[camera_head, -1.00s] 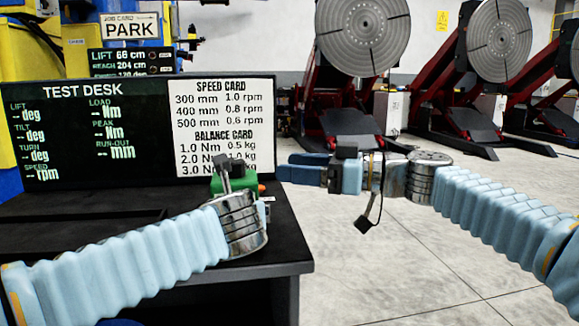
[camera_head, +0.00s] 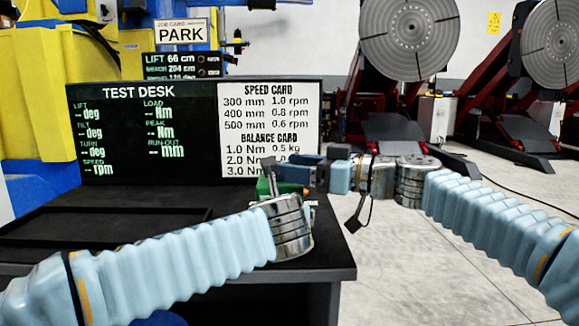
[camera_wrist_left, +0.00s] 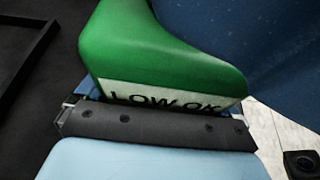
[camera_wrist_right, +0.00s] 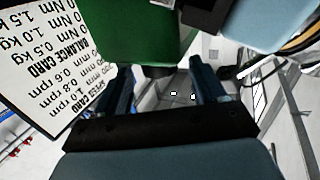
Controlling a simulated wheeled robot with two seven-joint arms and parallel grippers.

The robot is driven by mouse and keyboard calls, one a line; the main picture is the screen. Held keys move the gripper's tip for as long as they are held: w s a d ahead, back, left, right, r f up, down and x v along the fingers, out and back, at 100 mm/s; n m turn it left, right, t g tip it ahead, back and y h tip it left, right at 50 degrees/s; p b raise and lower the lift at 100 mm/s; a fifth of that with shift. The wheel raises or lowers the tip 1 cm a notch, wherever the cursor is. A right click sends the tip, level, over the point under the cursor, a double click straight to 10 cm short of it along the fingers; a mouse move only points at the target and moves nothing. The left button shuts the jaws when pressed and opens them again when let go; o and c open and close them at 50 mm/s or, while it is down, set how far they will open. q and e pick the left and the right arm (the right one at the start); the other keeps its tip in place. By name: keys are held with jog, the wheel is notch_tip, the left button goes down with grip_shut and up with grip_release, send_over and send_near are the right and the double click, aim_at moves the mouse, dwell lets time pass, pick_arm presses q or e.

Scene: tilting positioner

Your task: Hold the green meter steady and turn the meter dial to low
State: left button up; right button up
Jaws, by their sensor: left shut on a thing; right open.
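The green meter (camera_head: 264,187) is at the right end of the black desk, mostly hidden by my left wrist. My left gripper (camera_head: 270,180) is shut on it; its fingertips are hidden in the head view. The left wrist view shows the meter's green body (camera_wrist_left: 160,45) close up, with a white "LOW OK" label. My right gripper (camera_head: 300,172) is open beside the meter's right side. In the right wrist view its two fingers (camera_wrist_right: 160,88) stand apart, just past the green body (camera_wrist_right: 130,30). A small dark part at the body's edge may be the dial; I cannot tell.
The test desk panel (camera_head: 140,135) and its white speed card (camera_head: 268,110) stand close behind the meter. The desk's black top (camera_head: 200,200) has a shallow recessed tray on the left. Open floor (camera_head: 450,260) lies to the right, with red positioners (camera_head: 395,130) behind.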

jog(key=shift+w+a, duration=0.25)
jog(key=shift+a, duration=0.35)
jog(key=c, duration=1.1)
jog(key=shift+s+a+m+t+h, duration=0.1)
jog(key=shift+s+m+t+h, duration=0.1)
jog(key=shift+m+t+h, duration=1.5)
jog(key=shift+t+y, duration=0.3)
jog(key=shift+y, duration=0.1)
jog(key=o, duration=1.1)
